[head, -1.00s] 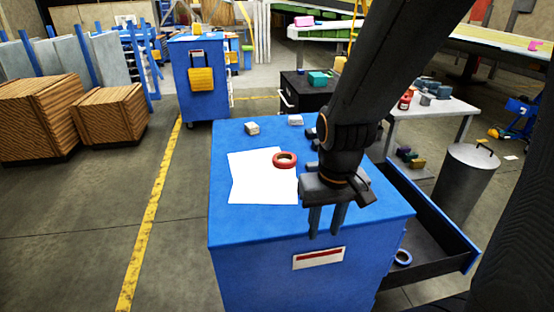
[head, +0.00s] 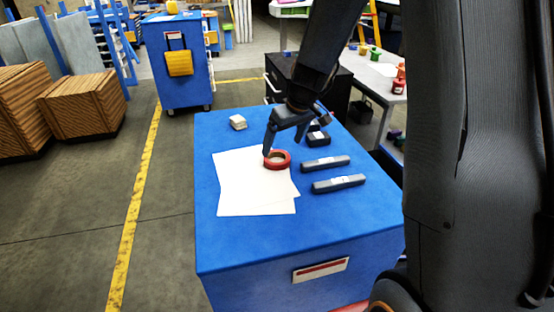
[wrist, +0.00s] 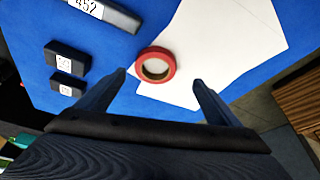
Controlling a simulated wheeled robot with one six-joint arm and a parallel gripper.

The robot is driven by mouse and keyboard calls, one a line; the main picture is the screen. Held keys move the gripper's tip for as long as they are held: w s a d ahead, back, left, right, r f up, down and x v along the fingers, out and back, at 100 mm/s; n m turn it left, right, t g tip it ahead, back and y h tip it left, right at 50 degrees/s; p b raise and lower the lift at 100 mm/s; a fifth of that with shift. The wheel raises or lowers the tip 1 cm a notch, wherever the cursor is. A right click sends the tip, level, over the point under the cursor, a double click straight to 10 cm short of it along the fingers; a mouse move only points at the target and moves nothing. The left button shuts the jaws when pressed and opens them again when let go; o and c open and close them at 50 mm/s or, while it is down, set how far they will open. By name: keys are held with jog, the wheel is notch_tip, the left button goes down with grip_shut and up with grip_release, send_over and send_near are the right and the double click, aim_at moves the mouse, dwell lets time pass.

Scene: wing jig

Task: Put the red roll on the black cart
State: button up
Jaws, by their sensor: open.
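The red roll (head: 278,168) lies flat on white paper sheets on top of the blue cabinet. My gripper (head: 284,143) is open and just above and behind the roll in the head view. In the wrist view the roll (wrist: 171,70) shows just beyond the gap between the open fingertips (wrist: 158,82), with nothing between the fingers. The black cart (head: 345,92) stands behind the blue cabinet, partly hidden by my arm.
Two grey bars (head: 338,183) lie right of the paper (head: 240,190). A small pale block (head: 238,122) and dark blocks (head: 318,138) sit toward the back. A white table (head: 385,72) with colored items stands behind right. Another blue cart (head: 180,85) stands farther back.

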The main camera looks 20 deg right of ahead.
aim_at(278, 153)
jog(key=shift+w+d+f, duration=0.1)
jog(key=shift+w+f, duration=0.05)
jog(key=shift+w, duration=0.45)
jog(key=shift+w+f, duration=0.15)
jog(key=shift+f, duration=0.15)
jog(key=shift+p+x, duration=0.95)
jog(key=shift+x, duration=2.5)
jog(key=shift+d, duration=0.1)
jog(key=c, duration=1.2)
jog(key=shift+c, duration=0.2)
jog(key=shift+r, duration=0.15)
